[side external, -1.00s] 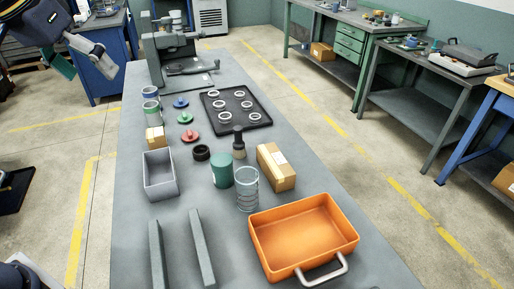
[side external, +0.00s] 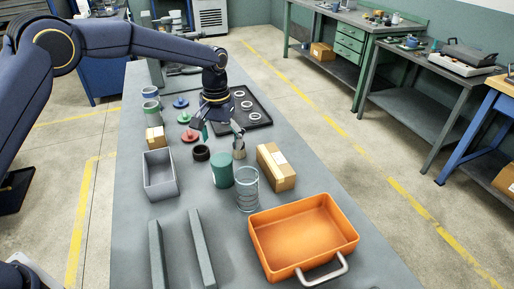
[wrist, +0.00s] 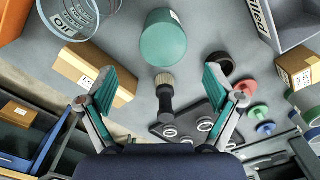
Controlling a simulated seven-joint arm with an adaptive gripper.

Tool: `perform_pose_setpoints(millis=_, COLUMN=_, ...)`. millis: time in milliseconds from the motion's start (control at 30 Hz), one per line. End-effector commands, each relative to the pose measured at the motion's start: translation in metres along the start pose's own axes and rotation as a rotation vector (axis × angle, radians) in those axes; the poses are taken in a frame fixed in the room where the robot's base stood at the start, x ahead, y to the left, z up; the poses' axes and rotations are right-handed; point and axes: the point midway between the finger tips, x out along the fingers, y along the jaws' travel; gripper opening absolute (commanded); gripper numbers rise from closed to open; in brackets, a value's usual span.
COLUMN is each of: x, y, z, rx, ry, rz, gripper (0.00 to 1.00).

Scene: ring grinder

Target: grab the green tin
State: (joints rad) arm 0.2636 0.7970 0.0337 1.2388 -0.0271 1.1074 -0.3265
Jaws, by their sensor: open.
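In the wrist view the green tin (wrist: 163,38) sits at the top centre, ahead of the fingers. My gripper (side external: 221,136) is above the bench just behind the tin, over the area of a dark-handled brush. In the wrist view my gripper (wrist: 168,82) has its two green-padded fingers spread wide. Nothing is between the pads, and the tin is apart from them. The brush (wrist: 165,92) shows between and below the fingers.
A clear cup (side external: 247,190) and a cardboard box (side external: 276,167) stand close to the tin's right. A black ring (side external: 201,153) lies behind it. A grey bin (side external: 160,177) is left, an orange tray (side external: 303,238) in front. Bare bench lies between tin and bin.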

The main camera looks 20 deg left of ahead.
Motion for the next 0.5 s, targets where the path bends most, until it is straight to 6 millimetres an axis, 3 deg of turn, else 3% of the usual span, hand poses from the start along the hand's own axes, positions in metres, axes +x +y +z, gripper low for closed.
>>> perform_pose_setpoints(millis=200, x=0.048, y=-0.001, z=0.001, rx=0.000, ry=-0.002, rz=-0.001, gripper=0.91)
perform_pose_setpoints(millis=500, x=0.076, y=-0.002, z=0.002, rx=0.000, ry=-0.001, rz=0.000, gripper=0.91)
